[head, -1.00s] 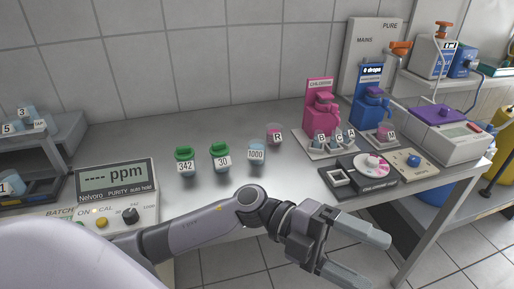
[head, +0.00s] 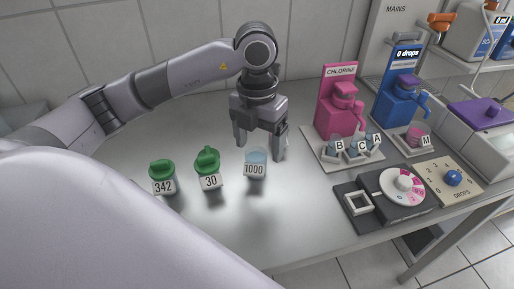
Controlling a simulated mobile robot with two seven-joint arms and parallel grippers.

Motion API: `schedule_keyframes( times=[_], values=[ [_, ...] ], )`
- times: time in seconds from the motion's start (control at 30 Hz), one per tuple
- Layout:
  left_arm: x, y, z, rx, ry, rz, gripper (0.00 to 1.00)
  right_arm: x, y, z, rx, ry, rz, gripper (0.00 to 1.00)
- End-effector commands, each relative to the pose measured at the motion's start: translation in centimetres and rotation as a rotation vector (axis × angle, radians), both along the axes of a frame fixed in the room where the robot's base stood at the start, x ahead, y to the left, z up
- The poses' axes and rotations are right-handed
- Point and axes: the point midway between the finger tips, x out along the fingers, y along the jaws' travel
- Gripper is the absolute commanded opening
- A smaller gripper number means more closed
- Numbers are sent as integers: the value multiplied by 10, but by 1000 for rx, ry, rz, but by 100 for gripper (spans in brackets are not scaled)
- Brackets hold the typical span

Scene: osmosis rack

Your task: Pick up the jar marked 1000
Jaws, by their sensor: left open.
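The jar marked 1000 (head: 256,163) stands upright on the steel bench, a small clear jar with pale blue contents and a white label. No lid shows on it. My left gripper (head: 260,150) points down at the jar, with its fingers apart. One finger shows left of the jar and the other right of it, near its upper part. I cannot tell whether the fingers are level with the jar or behind it. They do not appear to touch it. My right gripper is not in view.
Green-lidded jars marked 30 (head: 209,170) and 342 (head: 163,178) stand to the left. To the right are the pink chlorine dispenser (head: 341,105), a blue dispenser (head: 401,90), a tray of small jars (head: 315,150) and a black device with a dial (head: 385,205). The front bench is clear.

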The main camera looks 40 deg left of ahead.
Motion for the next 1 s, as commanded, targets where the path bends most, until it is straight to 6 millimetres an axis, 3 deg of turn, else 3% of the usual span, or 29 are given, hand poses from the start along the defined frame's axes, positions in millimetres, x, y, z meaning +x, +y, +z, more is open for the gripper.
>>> schedule_keyframes(
  times=[0.13,0.27,0.7,1.0],
  values=[
    [11,15,4,43,-12,22,79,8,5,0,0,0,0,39],
    [12,17,-5,52,-11,27,79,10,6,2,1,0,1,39],
    [9,15,-61,49,-12,26,79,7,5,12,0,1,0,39],
    [10,15,-65,49,-15,24,76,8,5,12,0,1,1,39]
  ],
)
